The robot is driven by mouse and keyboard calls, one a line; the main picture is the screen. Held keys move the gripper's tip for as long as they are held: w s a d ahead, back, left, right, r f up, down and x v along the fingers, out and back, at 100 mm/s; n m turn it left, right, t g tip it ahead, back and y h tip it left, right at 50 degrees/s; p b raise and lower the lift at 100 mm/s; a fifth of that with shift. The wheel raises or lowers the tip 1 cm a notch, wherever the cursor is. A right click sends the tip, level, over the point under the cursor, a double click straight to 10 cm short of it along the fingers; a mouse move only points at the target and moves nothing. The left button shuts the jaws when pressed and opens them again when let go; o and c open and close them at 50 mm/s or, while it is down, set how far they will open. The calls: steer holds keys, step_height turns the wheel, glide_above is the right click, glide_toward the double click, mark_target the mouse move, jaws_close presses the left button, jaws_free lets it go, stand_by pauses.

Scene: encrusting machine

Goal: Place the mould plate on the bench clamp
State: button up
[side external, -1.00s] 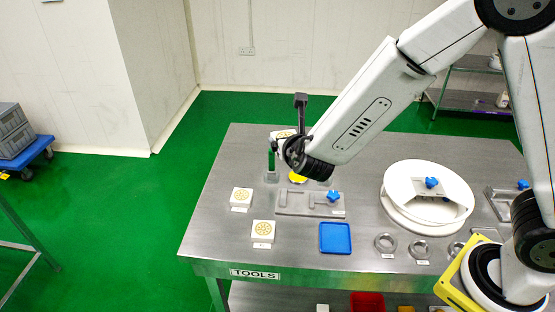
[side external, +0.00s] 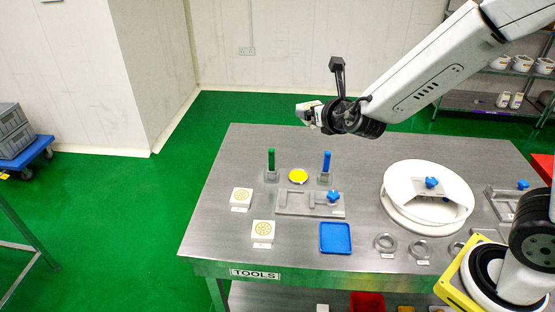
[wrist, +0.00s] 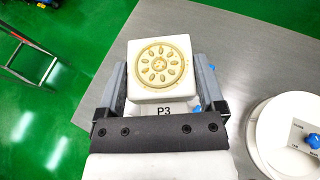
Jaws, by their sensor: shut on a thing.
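The mould plate (wrist: 160,62) is a white square block with a round gold pattern on top, and "P3" shows beside it in the wrist view. My gripper (wrist: 162,85) is shut on it, one finger on each side. In the side view the plate (side external: 306,112) is held in the air above the far part of the bench, seen small and nearly edge-on. The likely bench clamp is a flat steel fixture (side external: 292,204) with a blue knob (side external: 333,196), mid-bench. It is empty, and my gripper is well above and behind it.
Two similar patterned white blocks (side external: 241,196) (side external: 263,230) lie on the bench at left. Green (side external: 271,160) and blue (side external: 327,162) upright handles stand behind the fixture, with a yellow disc (side external: 299,176) between them. A blue tray (side external: 336,238) and white round machine (side external: 428,198) are nearby.

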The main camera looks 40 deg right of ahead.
steer(key=d+f+m+g+h, duration=0.3)
steer(key=d+f+m+h, duration=0.2)
steer(key=d+f, duration=0.6)
steer(key=m+g+h, duration=0.3)
steer(key=m+g, duration=0.2)
glide_above(363, 191)
step_height(363, 191, down, 10)
steer(key=shift+f, duration=2.85)
steer(key=shift+t, duration=0.3)
steer(key=shift+f, duration=2.05)
steer(key=shift+f, duration=0.15)
